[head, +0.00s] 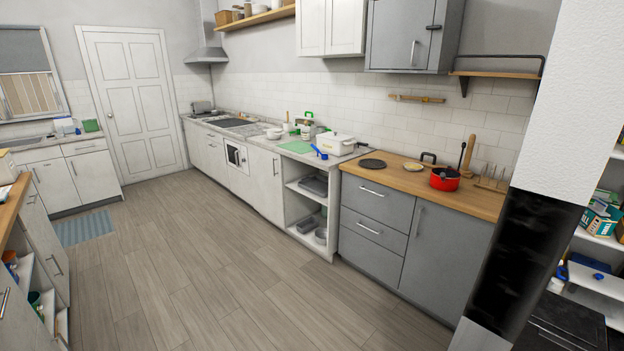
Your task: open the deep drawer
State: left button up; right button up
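A grey base cabinet (419,252) stands right of centre under a wooden worktop (413,181). Its left part has stacked grey drawer fronts. The upper drawer front (376,203) has a bar handle (371,191), and the lower drawer front (373,238) has another bar handle (369,227). A further plain grey front (369,259) lies below. All these fronts look shut and flush. I cannot tell for sure which one is the deep drawer. Neither of my grippers is in view.
A red pot (445,179) and a dark round plate (372,163) stand on the worktop. An open shelf unit (293,203) adjoins the drawers on the left. The wooden floor (225,270) before them is clear. Another counter (43,240) stands at the left edge.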

aim_at(395, 208)
jog(key=i+u, duration=0.65)
jog(key=i+j+z, duration=0.2)
jog(key=i, duration=0.55)
jog(key=i+l+z, duration=0.1)
jog(key=i+z, duration=0.7)
jog(key=i+l+z, duration=0.15)
jog(key=i+z, duration=0.45)
jog(key=i+l, duration=0.1)
jog(key=i, duration=0.15)
jog(key=i+l, duration=0.15)
jog(key=i, duration=0.15)
